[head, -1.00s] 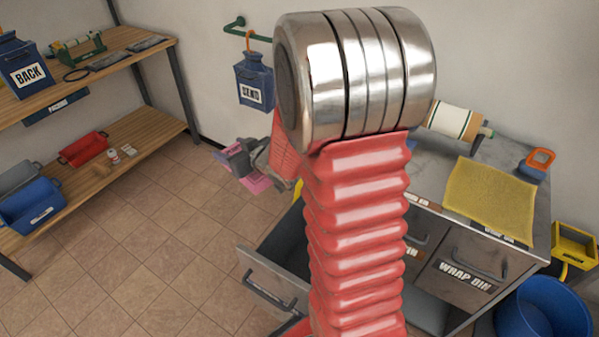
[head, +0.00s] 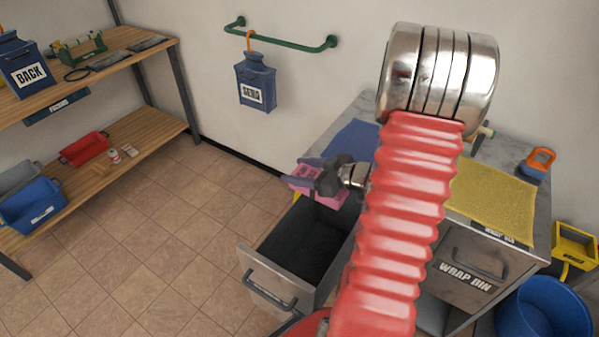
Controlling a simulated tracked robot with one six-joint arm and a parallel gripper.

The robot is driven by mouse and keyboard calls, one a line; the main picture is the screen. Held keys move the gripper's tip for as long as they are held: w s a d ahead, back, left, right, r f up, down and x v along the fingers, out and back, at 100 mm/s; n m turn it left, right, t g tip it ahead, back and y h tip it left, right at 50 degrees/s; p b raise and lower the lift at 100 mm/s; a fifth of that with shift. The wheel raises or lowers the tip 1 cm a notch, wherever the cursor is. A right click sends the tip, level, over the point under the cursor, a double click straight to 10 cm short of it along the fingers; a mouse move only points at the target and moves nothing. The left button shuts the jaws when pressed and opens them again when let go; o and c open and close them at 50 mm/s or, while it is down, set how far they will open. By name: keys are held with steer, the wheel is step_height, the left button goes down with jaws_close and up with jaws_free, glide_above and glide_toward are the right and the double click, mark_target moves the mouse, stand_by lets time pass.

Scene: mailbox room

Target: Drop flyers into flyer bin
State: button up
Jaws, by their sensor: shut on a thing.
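My gripper (head: 314,178) is shut on pink flyers (head: 318,187), just above the back of an open drawer. The flyers lie partly behind the gripper, so I cannot tell how many there are. The open drawer (head: 264,279) is pulled out from the left side of a grey cabinet and its dark inside looks empty where it shows. I cannot read a label on its front, so I cannot tell whether it is the flyer bin.
The cabinet's closed drawer (head: 466,268) reads "WRAP BIN". A yellow mat (head: 493,202) and a blue mat (head: 353,142) lie on the cabinet top. A blue sack marked "SEND" (head: 256,85) hangs from a green rail. A blue tub (head: 545,312) stands at right. Floor at left is clear.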

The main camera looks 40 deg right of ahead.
mark_target(345, 193)
steer(key=shift+s+d, duration=0.1)
steer(key=shift+s, duration=0.15)
steer(key=shift+f, duration=0.15)
steer(key=shift+f, duration=2.9)
steer(key=o, duration=1.4)
steer(key=v, duration=1.3)
steer(key=shift+s+d+r, duration=0.15)
steer(key=shift+s+d, duration=0.05)
steer(key=shift+s, duration=0.1)
